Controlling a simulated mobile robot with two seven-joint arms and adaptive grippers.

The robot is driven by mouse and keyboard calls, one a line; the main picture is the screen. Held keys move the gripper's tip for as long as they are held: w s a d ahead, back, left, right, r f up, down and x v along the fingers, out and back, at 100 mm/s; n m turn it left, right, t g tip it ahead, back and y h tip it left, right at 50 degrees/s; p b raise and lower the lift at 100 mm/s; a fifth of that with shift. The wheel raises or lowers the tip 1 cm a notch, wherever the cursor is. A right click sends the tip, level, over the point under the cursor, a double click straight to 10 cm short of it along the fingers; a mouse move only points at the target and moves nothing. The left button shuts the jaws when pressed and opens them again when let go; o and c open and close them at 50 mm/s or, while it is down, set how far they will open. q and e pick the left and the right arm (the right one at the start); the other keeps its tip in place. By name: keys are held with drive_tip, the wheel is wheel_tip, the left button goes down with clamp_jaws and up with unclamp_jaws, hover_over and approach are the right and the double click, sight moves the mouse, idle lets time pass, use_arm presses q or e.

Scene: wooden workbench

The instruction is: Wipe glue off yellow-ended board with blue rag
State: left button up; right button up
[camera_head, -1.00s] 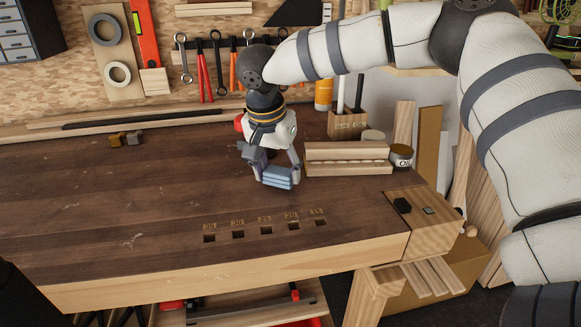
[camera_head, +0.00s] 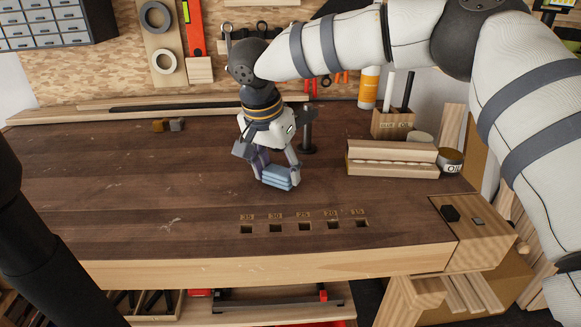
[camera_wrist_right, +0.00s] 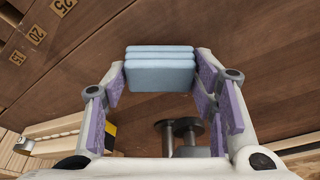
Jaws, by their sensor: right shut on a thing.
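The blue rag (camera_head: 277,176) is a folded light-blue stack. My right gripper (camera_head: 270,172) is shut on it, low over the middle of the bench; I cannot tell whether the rag touches the wood. In the right wrist view the rag (camera_wrist_right: 160,68) sits between the fingertips of the gripper (camera_wrist_right: 160,80). My left gripper is out of view.
A dark metal post (camera_head: 308,132) stands just behind the right gripper. An oil can (camera_head: 450,161) and a wooden marker holder (camera_head: 393,123) are beside the boards. Numbered square holes (camera_head: 304,227) line the front. The bench's left half (camera_head: 110,190) is mostly clear.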

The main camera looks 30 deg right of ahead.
drive_tip(key=shift+r, duration=0.1)
wheel_tip(320, 180, up, 5)
drive_tip(key=shift+r+p, duration=0.15)
drive_tip(key=shift+p, duration=0.4)
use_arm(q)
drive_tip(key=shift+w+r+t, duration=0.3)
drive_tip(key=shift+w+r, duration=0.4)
use_arm(e)
drive_tip(key=shift+r, duration=0.3)
drive_tip(key=shift+r, duration=1.55)
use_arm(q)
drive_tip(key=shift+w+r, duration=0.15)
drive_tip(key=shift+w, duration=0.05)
use_arm(e)
drive_tip(key=shift+f, duration=0.1)
